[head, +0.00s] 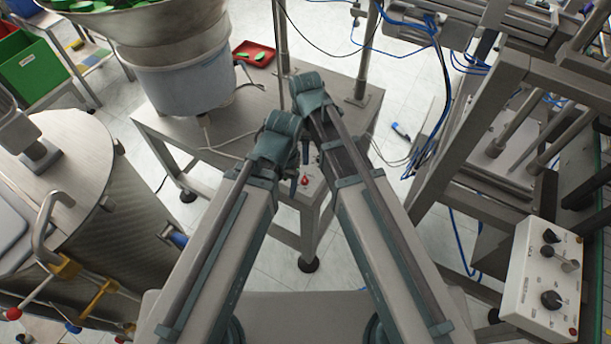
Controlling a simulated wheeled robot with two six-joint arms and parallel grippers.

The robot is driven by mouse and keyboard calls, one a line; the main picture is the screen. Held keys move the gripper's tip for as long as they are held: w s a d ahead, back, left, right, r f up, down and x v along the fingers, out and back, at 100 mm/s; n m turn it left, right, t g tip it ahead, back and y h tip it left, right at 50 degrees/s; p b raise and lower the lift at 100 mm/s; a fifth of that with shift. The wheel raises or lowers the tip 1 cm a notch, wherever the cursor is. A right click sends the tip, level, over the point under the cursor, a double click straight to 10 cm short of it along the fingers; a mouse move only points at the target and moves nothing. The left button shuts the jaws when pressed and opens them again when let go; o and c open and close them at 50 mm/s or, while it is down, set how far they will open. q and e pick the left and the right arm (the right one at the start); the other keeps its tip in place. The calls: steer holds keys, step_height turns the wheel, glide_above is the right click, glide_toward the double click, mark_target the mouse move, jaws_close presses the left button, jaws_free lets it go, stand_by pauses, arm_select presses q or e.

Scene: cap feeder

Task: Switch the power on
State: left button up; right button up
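A pale control box (522,285) stands at the lower right. Its face has a black knob at the top (550,236), a metal toggle lever (568,265), a larger black rotary knob (552,299) and a small red button or lamp (573,331). Its lettering is too small to read, so I cannot tell which control is the power or how it is set. My two arms reach up to the middle of the picture, well left of the box. Their grippers are mostly hidden beyond the arm links, and their fingers cannot be made out.
A metal table (225,132) carries a large feeder bowl (180,65) with green caps, and a red tray (253,53). A small red part (305,181) shows between my arms. A steel drum (70,190) is at left, a machine frame (500,120) at right. Cables hang near the frame.

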mark_target(306, 178)
steer(key=shift+f, duration=0.1)
step_height(306, 178, down, 14)
steer(key=b, duration=1.3)
steer(key=shift+b, duration=0.4)
steer(key=shift+r, duration=0.2)
jaws_close()
